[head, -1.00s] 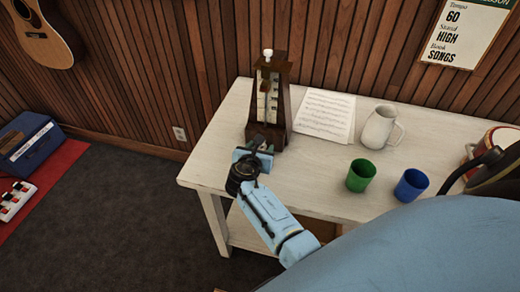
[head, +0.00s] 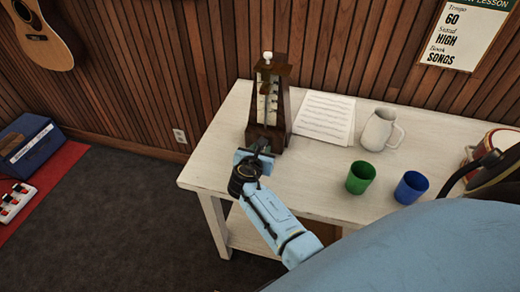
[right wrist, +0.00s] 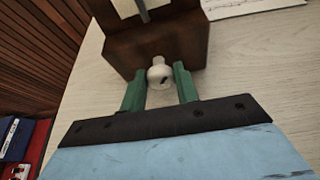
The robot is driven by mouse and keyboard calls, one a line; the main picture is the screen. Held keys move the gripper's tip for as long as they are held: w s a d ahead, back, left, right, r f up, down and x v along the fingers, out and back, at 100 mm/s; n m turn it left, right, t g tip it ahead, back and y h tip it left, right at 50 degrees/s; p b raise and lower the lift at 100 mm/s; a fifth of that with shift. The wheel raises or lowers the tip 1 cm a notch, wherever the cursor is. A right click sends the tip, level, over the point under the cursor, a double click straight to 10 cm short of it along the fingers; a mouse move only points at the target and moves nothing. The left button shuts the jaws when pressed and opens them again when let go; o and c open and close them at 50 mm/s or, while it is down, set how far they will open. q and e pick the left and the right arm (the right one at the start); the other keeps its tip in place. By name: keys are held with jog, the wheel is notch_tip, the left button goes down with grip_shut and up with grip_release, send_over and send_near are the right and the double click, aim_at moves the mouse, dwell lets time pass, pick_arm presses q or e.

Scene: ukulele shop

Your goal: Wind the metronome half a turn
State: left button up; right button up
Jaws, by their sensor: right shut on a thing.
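The metronome (head: 268,105) is a dark brown wooden pyramid with a pale scale on its front, standing upright at the left part of the white table. It also shows in the right wrist view (right wrist: 150,45), where only its lower part is in sight. A small whitish winding key (right wrist: 160,72) with a dark slot sticks out of its base. My right gripper (head: 262,147) is at the foot of the metronome. In the right wrist view its green fingers (right wrist: 160,88) are shut on the key, one on each side. My left gripper is not in view.
The white table (head: 225,170) also holds sheet music (head: 325,115), a white pitcher (head: 381,129), a green cup (head: 361,177) and a blue cup (head: 411,187). A slatted wood wall stands close behind. The table's left front corner is clear.

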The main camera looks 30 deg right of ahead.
jog(key=shift+s+m, duration=0.1)
jog(key=shift+m, duration=0.3)
jog(key=shift+d+f+m+t+y, duration=0.1)
jog(key=shift+m+t+y, duration=0.3)
jog(key=shift+m+y, duration=0.1)
jog(key=shift+s+f+m+t+y+b, duration=0.15)
jog(key=shift+m+t+y+b, duration=0.45)
jog(key=shift+m, duration=0.6)
jog(key=o, duration=0.9)
jog(key=shift+o, duration=0.2)
jog(key=p+v, duration=0.1)
jog(key=v, duration=1.2)
jog(key=shift+s+f+p, duration=0.15)
jog(key=shift+s+p, duration=0.05)
jog(key=shift+p, duration=0.2)
